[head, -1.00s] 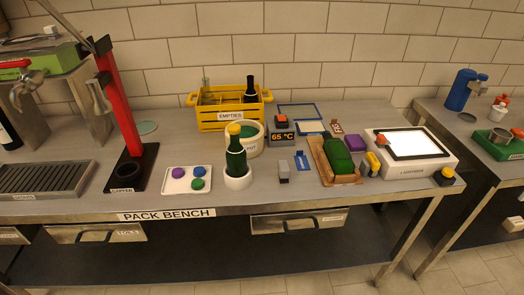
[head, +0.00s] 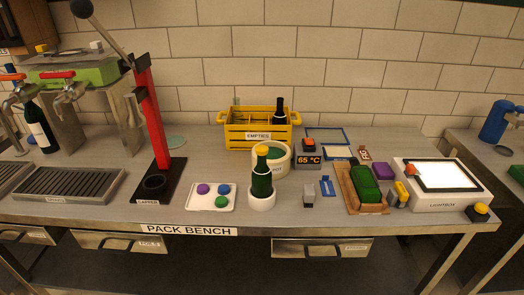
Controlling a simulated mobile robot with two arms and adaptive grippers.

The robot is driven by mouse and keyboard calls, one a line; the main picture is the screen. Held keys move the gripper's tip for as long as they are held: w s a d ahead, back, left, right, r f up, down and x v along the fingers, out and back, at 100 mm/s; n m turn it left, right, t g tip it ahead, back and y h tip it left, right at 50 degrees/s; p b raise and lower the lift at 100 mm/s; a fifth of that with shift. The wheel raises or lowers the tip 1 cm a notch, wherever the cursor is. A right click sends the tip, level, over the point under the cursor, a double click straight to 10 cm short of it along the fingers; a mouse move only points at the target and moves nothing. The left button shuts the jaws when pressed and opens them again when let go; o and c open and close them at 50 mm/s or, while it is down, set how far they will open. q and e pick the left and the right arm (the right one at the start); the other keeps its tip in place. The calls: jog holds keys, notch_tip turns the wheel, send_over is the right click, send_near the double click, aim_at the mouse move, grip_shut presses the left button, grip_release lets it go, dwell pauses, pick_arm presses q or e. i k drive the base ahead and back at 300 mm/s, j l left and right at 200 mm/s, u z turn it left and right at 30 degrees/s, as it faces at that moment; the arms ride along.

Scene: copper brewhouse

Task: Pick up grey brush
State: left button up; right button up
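A small grey upright block-like thing (head: 308,195) stands near the front of the pack bench (head: 340,213). It is the one that best fits the grey brush, but bristles cannot be made out at this size. It stands between the white holder (head: 262,202) with the green bottle (head: 262,178) and a small blue item (head: 327,186). It appears apart from both. Neither of my grippers shows in the head view.
A green block (head: 365,182) lies on a wooden tray (head: 349,190), left of the lightbox (head: 444,204). A white palette (head: 197,204), a red capper (head: 152,125) and a yellow crate (head: 240,142) also stand on the bench. The front strip is mostly clear.

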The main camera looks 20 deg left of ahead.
aim_at(309, 194)
jog(key=j+z, duration=0.35)
jog(key=k+j+z, duration=0.1)
jog(key=z, duration=0.3)
jog(key=k+j+z, duration=0.1)
jog(key=j+z, duration=0.25)
